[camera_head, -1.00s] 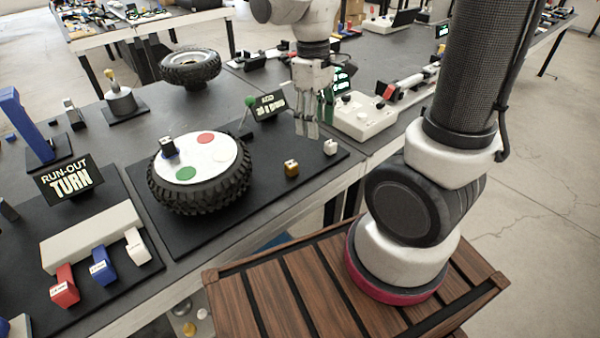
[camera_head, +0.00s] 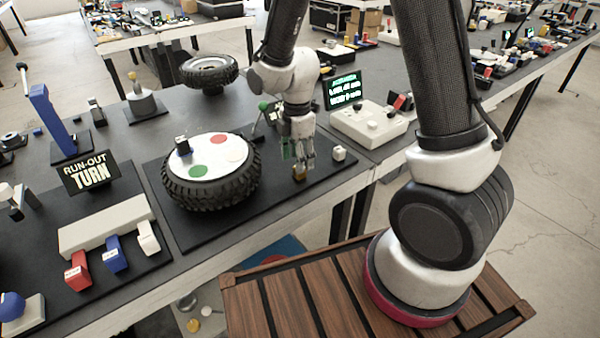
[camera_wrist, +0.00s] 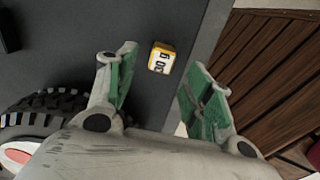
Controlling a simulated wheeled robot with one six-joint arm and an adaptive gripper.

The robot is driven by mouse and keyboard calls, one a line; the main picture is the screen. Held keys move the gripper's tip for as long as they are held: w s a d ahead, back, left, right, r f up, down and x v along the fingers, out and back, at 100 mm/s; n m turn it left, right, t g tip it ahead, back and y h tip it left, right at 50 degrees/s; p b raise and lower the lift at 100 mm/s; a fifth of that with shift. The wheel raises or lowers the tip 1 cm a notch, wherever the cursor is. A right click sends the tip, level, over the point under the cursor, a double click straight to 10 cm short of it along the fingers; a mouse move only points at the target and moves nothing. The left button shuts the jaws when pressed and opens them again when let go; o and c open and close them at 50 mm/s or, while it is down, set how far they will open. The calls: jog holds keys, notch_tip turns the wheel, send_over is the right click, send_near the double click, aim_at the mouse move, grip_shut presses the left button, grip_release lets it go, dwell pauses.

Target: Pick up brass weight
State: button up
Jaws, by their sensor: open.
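The brass weight (camera_head: 299,174) is a small block on the black mat, in front of the tyre's right side. In the wrist view the weight (camera_wrist: 161,58) shows a white top marked "30 g" with a yellow edge. My gripper (camera_head: 298,155) is just above and behind it in the head view. In the wrist view my gripper (camera_wrist: 160,82) is open, with its green-padded fingers spread. The weight lies beyond the fingertips, between their lines and nearer the left finger. Nothing is held.
A tyre (camera_head: 178,193) with coloured discs on its white top lies left of the weight. The table edge is close in front. A white console (camera_head: 372,124) stands at the right.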

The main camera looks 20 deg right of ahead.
notch_tip(320, 180, down, 4)
jog(key=shift+a+f, duration=0.1)
jog(key=shift+f, duration=0.1)
jog(key=c, duration=0.9)
jog(key=shift+r, duration=0.1)
jog(key=shift+c, duration=0.2)
